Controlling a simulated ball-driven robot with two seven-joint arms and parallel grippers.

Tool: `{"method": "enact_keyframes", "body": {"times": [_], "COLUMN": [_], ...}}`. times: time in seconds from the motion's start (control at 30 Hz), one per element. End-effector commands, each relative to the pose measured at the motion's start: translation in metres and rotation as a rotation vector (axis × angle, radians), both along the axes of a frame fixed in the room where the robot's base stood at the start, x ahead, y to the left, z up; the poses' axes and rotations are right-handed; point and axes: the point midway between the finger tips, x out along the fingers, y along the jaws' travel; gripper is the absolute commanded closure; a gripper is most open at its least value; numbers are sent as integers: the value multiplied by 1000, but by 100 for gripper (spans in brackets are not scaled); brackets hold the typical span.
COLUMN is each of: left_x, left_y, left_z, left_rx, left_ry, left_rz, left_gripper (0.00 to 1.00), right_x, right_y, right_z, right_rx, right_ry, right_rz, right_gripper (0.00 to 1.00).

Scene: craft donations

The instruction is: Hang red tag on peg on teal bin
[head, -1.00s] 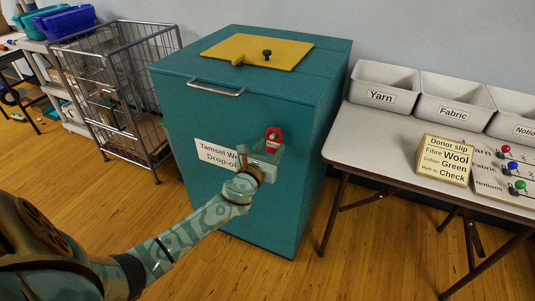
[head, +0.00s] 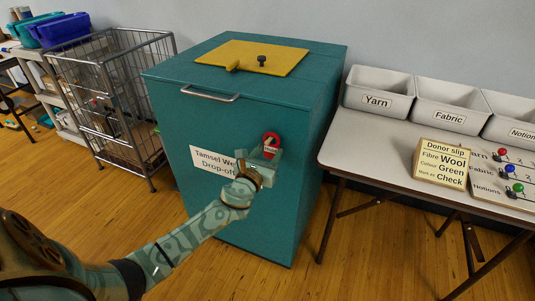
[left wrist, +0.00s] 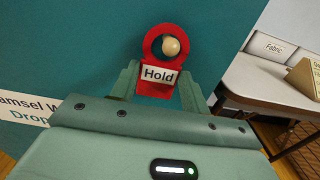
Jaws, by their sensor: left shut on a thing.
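The red tag (head: 271,139) has a ring at the top and a white "Hold" label below; it also shows in the left wrist view (left wrist: 147,62). My left gripper (head: 266,156) is shut on its lower part and holds it upright before the front of the teal bin (head: 260,205). In the left wrist view, the round pale end of the peg (left wrist: 171,46) shows inside the ring's opening, right of its middle. I cannot tell whether the ring is around the peg or still in front of it. My right gripper is out of view.
The bin has a yellow lid (head: 250,56), a metal handle (head: 210,94) and a white sign (head: 214,161). A table (head: 360,150) with labelled trays and a donor slip (head: 441,163) stands close on the right. A wire cart (head: 115,110) stands left.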

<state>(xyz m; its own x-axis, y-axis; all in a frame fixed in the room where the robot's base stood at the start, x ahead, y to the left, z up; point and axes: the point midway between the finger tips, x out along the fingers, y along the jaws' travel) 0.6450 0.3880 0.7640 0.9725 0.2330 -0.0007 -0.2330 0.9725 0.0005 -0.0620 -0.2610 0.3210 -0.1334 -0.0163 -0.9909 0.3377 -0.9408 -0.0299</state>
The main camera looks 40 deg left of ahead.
Motion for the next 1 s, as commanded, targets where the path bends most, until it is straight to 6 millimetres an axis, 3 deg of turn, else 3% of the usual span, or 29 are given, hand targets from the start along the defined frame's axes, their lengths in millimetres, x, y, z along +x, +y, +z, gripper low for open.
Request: {"method": "enact_keyframes", "body": {"times": [0.03,0.1,0.13,0.4,0.53,1.0], "left_x": [0,0,0,-1,-12,-126], "left_y": [0,0,0,0,-3,-30], "left_z": [0,0,0,0,1,0], "left_rx": [0,0,0,0,-1,-1], "left_ry": [0,0,0,0,1,2], "left_rz": [0,0,0,0,-1,0], "left_gripper": [51,32,29,29,29,29], "right_x": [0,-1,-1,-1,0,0], "right_y": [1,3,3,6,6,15], "right_z": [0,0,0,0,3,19], "right_rx": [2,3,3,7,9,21], "right_ry": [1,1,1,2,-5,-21], "right_rz": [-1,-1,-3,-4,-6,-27], "right_gripper": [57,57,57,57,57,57]}}
